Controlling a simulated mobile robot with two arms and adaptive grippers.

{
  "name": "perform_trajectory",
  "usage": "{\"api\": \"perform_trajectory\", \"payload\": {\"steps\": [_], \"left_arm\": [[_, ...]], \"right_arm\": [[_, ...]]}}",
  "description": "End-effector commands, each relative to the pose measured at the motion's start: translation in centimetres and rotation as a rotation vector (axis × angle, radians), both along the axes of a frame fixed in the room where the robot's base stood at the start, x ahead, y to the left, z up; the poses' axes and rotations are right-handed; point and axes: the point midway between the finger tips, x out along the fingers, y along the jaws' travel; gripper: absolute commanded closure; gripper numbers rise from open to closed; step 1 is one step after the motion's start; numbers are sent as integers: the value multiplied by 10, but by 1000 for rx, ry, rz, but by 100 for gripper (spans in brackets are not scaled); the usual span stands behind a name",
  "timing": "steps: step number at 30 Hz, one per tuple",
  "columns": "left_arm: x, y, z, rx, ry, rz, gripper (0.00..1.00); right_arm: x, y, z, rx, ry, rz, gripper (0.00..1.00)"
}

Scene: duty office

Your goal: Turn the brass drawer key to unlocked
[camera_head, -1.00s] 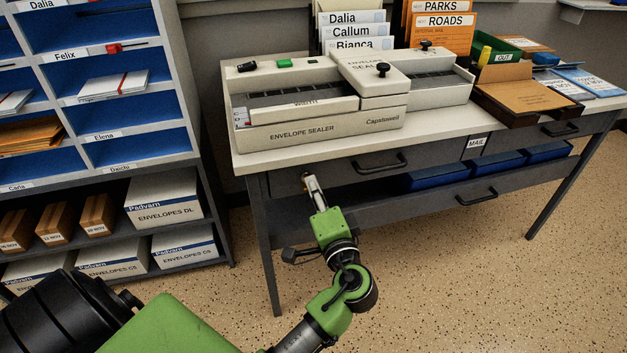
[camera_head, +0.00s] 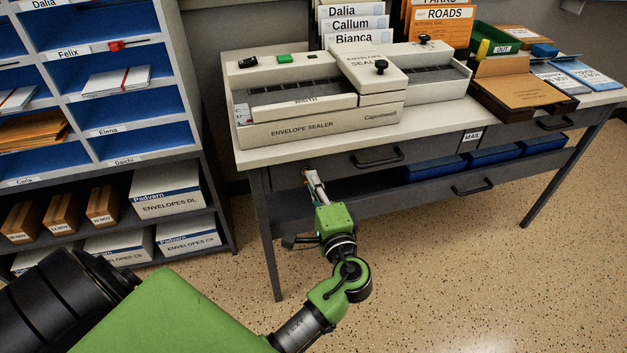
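My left gripper (camera_head: 310,179) points at the left end of the dark drawer front (camera_head: 340,165), below the envelope sealer. Its fingertips are at or very near the drawer face, where the lock would sit. A small brass-coloured spot shows at the fingertips, but the brass key is mostly hidden and too small to make out. I cannot tell whether the fingers are shut on it, or which way the key points. The drawer looks closed; its black handle (camera_head: 378,158) is to the right of the gripper. My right gripper is not in view.
The envelope sealer (camera_head: 320,128) stands on the table (camera_head: 440,125) above the drawer. A lower drawer handle (camera_head: 472,188) and blue trays (camera_head: 497,155) are to the right. A pigeonhole shelf (camera_head: 190,120) stands close on the left. The speckled floor in front is clear.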

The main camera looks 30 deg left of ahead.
Motion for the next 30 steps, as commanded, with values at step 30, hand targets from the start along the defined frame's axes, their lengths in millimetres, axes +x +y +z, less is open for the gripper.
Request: {"api": "perform_trajectory", "payload": {"steps": [30], "left_arm": [[-24, -30, -2, -2, 4, -3, 79]], "right_arm": [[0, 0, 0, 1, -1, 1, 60]]}}
